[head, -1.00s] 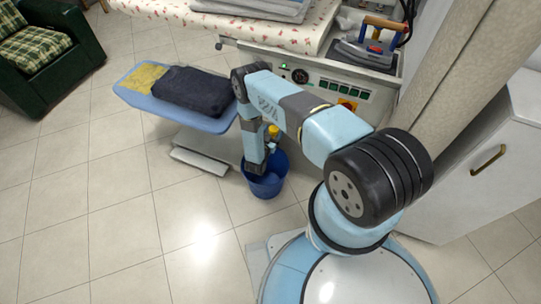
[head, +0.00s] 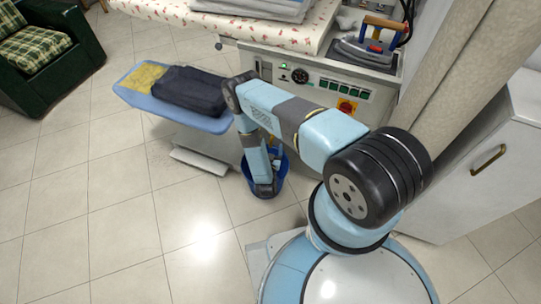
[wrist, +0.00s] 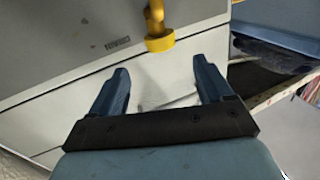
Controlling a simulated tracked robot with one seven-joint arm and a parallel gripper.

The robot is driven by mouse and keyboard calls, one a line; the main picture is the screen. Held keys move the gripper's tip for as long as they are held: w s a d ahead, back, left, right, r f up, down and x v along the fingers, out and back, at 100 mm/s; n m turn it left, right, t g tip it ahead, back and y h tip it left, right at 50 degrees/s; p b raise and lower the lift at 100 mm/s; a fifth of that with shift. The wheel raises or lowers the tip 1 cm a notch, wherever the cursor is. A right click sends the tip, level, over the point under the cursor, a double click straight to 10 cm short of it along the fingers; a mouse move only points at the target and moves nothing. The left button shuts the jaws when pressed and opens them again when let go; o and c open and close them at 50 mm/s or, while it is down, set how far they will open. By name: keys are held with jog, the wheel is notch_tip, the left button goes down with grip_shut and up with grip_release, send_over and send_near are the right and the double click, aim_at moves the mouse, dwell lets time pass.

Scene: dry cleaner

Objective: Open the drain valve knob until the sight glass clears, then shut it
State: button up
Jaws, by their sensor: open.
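The yellow valve knob (wrist: 160,42) hangs on a short yellow stem against a grey panel in the wrist view. My gripper (wrist: 160,66) is open, with its two blue fingers spread below the knob. The knob is in line with the gap, just beyond the fingertips, and nothing is between the fingers. In the head view my arm hides the knob, and the fingers cannot be made out. A blue bucket (head: 282,172) stands on the floor under my lowered wrist. I cannot make out the sight glass in either view.
The ironing machine (head: 300,92) carries a gauge, buttons and an iron (head: 366,50). A blue board (head: 205,122) with a folded dark cloth (head: 188,92) juts out left of my arm. A white cabinet (head: 480,170) stands right. The tiled floor in front is open.

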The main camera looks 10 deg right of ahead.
jog(key=shift+v, duration=1.95)
dwell(3.9)
